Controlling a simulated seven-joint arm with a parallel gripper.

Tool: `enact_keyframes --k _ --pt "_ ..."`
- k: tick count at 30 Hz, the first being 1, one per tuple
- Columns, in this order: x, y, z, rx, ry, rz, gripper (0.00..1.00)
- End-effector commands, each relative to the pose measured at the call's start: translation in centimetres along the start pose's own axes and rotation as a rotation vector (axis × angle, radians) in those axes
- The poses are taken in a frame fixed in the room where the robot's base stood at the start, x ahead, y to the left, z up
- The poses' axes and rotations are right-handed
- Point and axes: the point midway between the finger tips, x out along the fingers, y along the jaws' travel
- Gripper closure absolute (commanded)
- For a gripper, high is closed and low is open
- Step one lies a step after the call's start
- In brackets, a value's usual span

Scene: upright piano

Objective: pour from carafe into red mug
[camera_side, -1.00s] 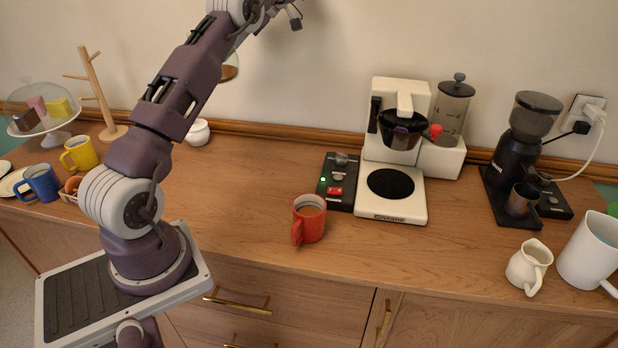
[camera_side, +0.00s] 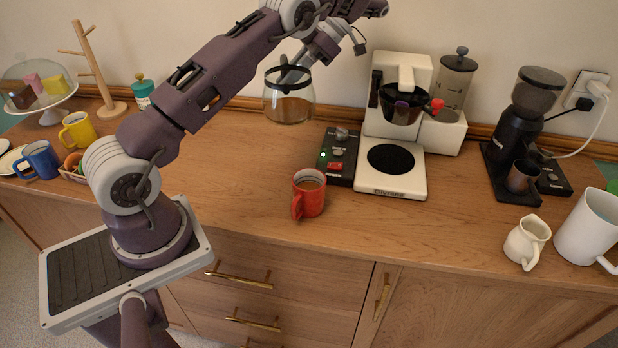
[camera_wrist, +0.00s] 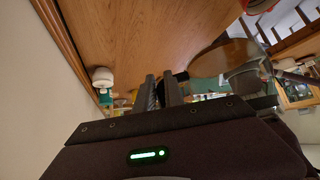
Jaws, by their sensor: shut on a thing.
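The glass carafe (camera_side: 289,105) has a black collar and brownish liquid low inside. It hangs in the air above the counter, up and to the left of the red mug, and looks close to upright. My gripper (camera_side: 302,62) is shut on its handle side; the exact grip is hard to see. In the wrist view my gripper's fingers (camera_wrist: 160,92) show, with part of the carafe's glass (camera_wrist: 228,55) to their right. The red mug (camera_side: 309,199) stands upright on the counter, with brown inside; its handle faces front-left.
The coffee maker (camera_side: 391,182) and its black control box (camera_side: 341,158) stand right of the mug. A grinder (camera_side: 512,145), cream jug (camera_side: 526,242) and white pitcher (camera_side: 588,228) are farther right. Yellow (camera_side: 78,130) and blue (camera_side: 40,160) mugs are left. Counter left of the red mug is clear.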

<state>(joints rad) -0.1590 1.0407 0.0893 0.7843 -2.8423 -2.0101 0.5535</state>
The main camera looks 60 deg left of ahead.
Motion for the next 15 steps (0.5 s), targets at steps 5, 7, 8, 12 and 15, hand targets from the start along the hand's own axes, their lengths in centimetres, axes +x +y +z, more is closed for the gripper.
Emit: enact_keyframes --k 5,7,8,12,15 --pt "2.2 0.5 1.1 -0.033 0.009 -0.039 1.0" --pt "4.1 0.8 2.1 -0.062 0.014 -0.07 1.0" --pt "4.9 0.9 2.5 -0.077 0.014 -0.083 1.0" --pt "8.6 0.8 4.7 -0.138 0.011 -0.145 1.0" --pt "10.2 0.5 5.7 -0.169 0.002 -0.174 1.0"
